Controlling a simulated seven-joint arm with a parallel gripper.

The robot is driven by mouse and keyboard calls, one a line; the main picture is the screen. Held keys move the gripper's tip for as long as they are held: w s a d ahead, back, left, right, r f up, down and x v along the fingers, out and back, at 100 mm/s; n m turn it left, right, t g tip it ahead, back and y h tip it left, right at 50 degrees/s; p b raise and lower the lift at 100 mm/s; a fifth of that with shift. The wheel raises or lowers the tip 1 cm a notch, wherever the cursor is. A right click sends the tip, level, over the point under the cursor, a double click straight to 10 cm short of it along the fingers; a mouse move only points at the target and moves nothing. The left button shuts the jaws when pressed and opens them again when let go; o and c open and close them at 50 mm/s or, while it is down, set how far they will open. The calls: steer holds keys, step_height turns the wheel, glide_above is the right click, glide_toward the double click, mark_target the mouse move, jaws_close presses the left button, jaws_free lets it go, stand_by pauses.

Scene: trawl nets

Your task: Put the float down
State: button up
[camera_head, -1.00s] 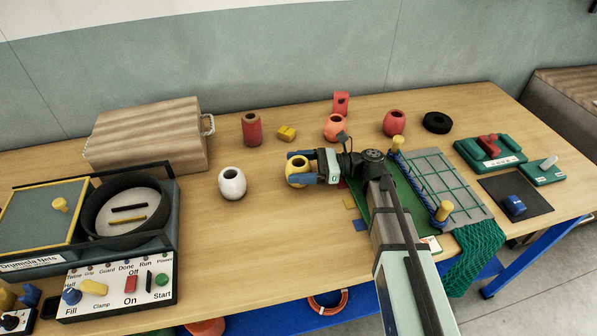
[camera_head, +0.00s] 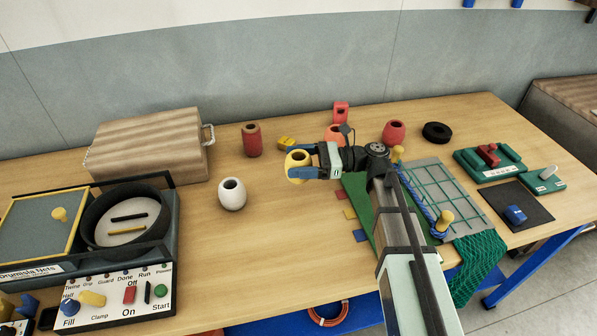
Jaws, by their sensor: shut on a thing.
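A yellow float (camera_head: 297,160) with a round dark hole in its top is held between the blue fingertips of my gripper (camera_head: 304,164). My gripper is shut on it, in the middle of the table and reaching in from the right. The float looks upright. I cannot tell for sure how far it is above the wood. A white float (camera_head: 232,195) stands to the left and nearer. An orange float (camera_head: 334,132) stands behind my gripper, partly hidden by it, and a red float (camera_head: 394,132) stands to its right.
A red cylinder (camera_head: 251,140) and a small yellow block (camera_head: 286,143) stand behind. A wooden case (camera_head: 150,142) and a machine with a control panel (camera_head: 115,300) fill the left. A net frame (camera_head: 440,185) lies right. Bare wood (camera_head: 250,245) is free in front.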

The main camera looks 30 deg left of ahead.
steer(key=s+a+r+n+g+h, duration=0.25)
steer(key=s+a+r, duration=0.35)
steer(key=s+a, duration=0.45)
steer(key=s+a+r+n+g+h, duration=0.25)
steer(key=s+a+r, duration=0.45)
steer(key=s+a, duration=0.4)
steer(key=a+r, duration=0.4)
steer(key=a, duration=0.6)
steer(key=m+t+y, duration=0.3)
glide_above(150, 142)
steer(key=shift+f, duration=4.25)
steer(key=shift+f, duration=0.1)
steer(key=o, duration=1)
